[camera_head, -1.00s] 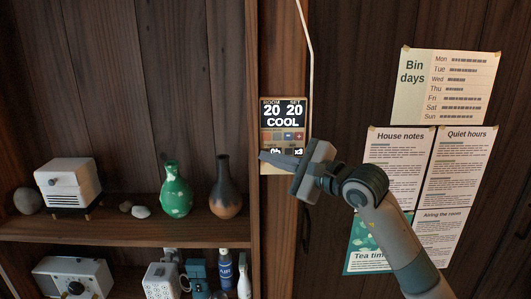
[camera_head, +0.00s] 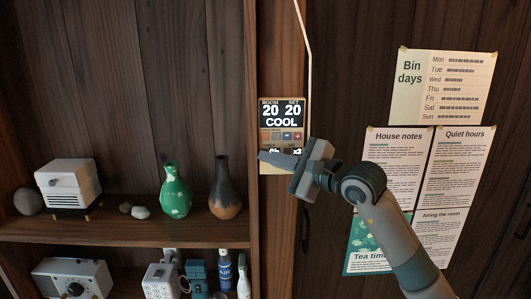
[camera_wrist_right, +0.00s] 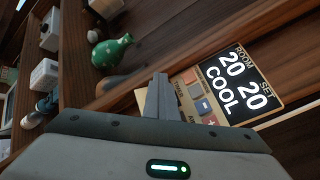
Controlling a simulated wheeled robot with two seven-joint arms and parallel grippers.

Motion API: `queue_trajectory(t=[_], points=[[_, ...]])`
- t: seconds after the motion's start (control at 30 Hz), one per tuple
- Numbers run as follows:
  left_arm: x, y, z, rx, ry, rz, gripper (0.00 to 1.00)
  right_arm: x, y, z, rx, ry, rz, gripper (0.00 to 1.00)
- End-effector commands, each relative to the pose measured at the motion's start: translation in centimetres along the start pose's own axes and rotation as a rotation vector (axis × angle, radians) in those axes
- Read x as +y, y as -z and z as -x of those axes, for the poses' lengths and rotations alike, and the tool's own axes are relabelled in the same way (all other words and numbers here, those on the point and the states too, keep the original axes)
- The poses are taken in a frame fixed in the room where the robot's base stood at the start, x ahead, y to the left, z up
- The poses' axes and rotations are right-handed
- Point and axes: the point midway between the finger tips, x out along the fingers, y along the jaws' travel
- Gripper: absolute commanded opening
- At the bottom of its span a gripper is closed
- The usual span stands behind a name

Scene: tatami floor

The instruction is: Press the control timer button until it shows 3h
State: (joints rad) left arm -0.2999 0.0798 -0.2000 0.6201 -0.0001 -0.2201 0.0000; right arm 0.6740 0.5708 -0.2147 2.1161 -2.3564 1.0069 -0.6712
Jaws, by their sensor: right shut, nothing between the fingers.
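The control panel (camera_head: 283,112) is mounted on a wooden post. I cannot tell whether the tips touch a button. My left gripper is not in view.
A wooden shelf (camera_head: 130,228) on the left holds a green vase (camera_head: 176,190), a dark vase (camera_head: 225,190) and a white device (camera_head: 68,186). Paper notices (camera_head: 440,88) hang on the right wall. A pale cable (camera_head: 305,35) runs above the panel.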

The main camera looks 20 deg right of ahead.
Motion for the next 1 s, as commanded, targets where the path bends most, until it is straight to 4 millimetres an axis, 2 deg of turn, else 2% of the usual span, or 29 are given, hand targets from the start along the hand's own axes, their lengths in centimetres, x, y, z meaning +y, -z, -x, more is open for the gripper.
queue_trajectory(t=[0.03, 0.7, 1.0], points=[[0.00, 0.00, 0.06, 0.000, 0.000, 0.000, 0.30, -1.54, 0.09, 0.08, 0.003, 0.032, 0.003, 0.00], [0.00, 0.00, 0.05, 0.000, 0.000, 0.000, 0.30, -1.63, 0.11, 0.02, 0.003, 0.031, 0.002, 0.00], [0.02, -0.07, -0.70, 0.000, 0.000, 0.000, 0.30, -1.22, 0.01, 0.28, 0.002, 0.032, 0.002, 0.00]])
